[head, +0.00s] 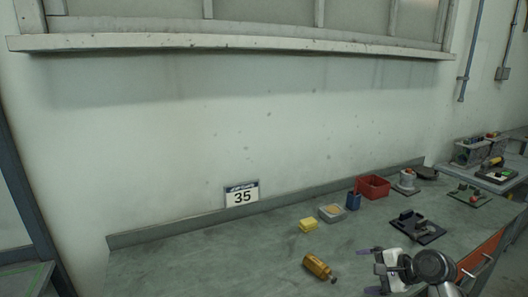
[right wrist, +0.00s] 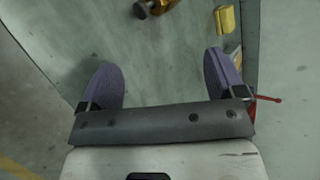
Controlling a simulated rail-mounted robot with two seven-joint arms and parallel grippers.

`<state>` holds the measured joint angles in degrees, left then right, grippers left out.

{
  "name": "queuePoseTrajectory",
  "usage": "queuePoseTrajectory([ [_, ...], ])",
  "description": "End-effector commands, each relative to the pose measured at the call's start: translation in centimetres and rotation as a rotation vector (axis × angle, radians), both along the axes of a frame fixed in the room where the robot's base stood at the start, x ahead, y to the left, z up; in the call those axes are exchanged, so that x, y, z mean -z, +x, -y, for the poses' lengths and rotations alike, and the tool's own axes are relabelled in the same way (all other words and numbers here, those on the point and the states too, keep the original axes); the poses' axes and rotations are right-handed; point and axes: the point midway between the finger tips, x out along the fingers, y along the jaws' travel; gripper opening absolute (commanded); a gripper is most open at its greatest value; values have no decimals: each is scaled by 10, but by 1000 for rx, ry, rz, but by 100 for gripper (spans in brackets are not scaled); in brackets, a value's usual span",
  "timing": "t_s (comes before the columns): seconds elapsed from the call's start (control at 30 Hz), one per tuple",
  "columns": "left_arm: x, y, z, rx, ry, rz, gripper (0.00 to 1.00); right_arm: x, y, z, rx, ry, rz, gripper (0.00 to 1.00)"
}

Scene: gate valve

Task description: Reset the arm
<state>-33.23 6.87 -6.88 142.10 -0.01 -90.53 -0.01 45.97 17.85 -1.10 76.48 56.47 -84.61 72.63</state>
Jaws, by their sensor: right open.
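My right gripper (head: 369,271) is at the lower right of the head view, over the front part of the workbench (head: 230,262). Its two purple fingers are spread apart with nothing between them. In the right wrist view, the open gripper (right wrist: 160,78) shows the grey bench top and its edge beyond the fingers. My right arm comes in from the bottom right of the head view. My left gripper is not in view.
Behind are a yellow block (head: 308,225), a small tray (head: 332,214), a blue container (head: 354,201), a red bin (head: 373,187) and a black device (head: 418,228). The bench's left part is clear.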

Motion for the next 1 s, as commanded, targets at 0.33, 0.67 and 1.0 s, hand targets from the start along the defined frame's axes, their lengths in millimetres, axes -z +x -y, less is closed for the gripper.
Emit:
queuePoseTrajectory([
  [0.33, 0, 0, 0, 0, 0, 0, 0, -81, -22, 10, -377, -904, 637, 89],
  [0.67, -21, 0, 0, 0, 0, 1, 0, -71, -120, -10, -579, -1545, 775, 89],
  [1.0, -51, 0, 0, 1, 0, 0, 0, 22, -259, -38, -685, -1514, 624, 89],
])
